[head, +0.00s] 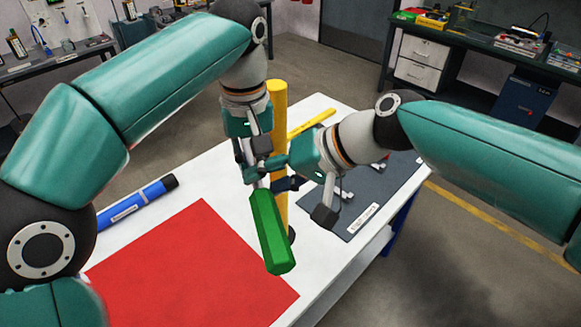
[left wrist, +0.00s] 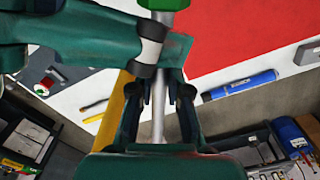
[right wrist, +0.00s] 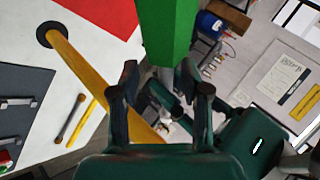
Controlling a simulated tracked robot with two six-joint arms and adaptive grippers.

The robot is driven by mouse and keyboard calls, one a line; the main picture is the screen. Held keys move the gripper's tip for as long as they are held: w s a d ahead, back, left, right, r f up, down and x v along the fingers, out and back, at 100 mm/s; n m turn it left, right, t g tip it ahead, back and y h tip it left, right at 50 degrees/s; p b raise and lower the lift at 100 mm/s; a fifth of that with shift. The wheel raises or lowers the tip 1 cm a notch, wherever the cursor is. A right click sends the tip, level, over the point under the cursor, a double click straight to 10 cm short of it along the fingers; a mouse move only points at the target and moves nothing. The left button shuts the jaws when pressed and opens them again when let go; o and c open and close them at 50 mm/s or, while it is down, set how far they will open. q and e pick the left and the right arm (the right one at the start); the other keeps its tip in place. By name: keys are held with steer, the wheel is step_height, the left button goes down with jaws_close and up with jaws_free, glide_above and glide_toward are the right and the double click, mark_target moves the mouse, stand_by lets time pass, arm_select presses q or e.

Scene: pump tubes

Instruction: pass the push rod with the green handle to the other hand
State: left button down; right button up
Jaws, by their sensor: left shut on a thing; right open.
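The push rod has a green six-sided handle (head: 270,232) and a thin grey shaft (left wrist: 158,118). My left gripper (head: 256,165) is shut on the shaft above the handle, and the rod hangs handle down over the table, slightly tilted. My right gripper (head: 293,190) comes in from the right, close beside the shaft, with its jaws open. In the right wrist view the handle (right wrist: 168,35) shows at the top between my right fingertips (right wrist: 168,85). Whether the right fingers touch the rod I cannot tell.
A yellow post (head: 278,110) stands upright just behind the grippers. A red mat (head: 195,262) lies on the white table, with a blue tube (head: 138,202) at left. A dark grey mat (head: 385,190) with small tools and a yellow-handled tool (head: 311,123) lie behind.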

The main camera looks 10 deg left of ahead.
steer(key=shift+x, duration=0.85)
arm_select(q)
steer(key=shift+r, duration=0.1)
arm_select(e)
jaws_close()
arm_select(q)
steer(key=c, duration=1)
jaws_free()
steer(key=shift+a, duration=0.1)
steer(key=shift+c, duration=0.2)
